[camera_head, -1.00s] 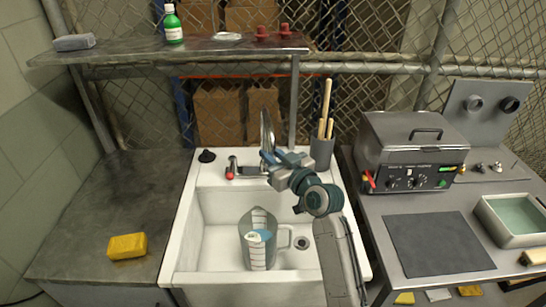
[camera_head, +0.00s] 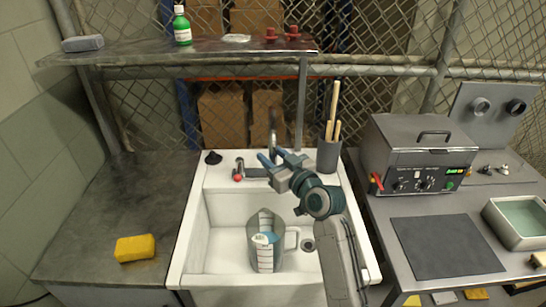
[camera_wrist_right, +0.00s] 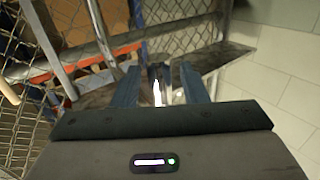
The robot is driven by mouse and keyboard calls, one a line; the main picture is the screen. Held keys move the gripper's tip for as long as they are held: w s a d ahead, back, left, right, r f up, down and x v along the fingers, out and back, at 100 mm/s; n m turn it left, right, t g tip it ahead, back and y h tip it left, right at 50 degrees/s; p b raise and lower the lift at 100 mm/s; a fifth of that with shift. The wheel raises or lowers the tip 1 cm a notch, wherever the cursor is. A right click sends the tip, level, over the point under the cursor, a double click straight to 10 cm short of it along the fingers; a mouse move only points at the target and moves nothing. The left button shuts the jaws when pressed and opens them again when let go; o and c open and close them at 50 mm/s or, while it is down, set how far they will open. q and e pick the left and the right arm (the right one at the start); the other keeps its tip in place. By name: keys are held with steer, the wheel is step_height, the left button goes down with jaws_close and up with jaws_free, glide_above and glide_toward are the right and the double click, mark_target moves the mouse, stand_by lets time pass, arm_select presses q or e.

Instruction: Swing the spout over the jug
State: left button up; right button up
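The metal spout (camera_head: 272,126) rises at the back of the white sink (camera_head: 190,235), behind my right gripper, which hides its lower part. The clear measuring jug (camera_head: 266,250), holding blue liquid, stands in the basin with its handle to the right. My right gripper (camera_head: 271,157) is at the sink's back edge, above and behind the jug. Its two blue fingers are apart; they also show apart in the right wrist view (camera_wrist_right: 160,88). A thin bright thing, perhaps the spout, shows between them there; contact cannot be told. My left gripper is not in view.
A red-tipped tap lever (camera_head: 238,170) and black stopper (camera_head: 213,157) are left of the spout. A grey holder (camera_head: 328,157) with wooden sticks stands close on the right. A shelf (camera_head: 130,56) runs above. A yellow sponge (camera_head: 135,248) lies on the left counter.

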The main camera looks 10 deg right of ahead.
steer(key=shift+s+d+f, duration=0.1)
steer(key=shift+s+d, duration=0.05)
steer(key=shift+s, duration=0.2)
steer(key=b+v, duration=0.3)
steer(key=v, duration=0.7)
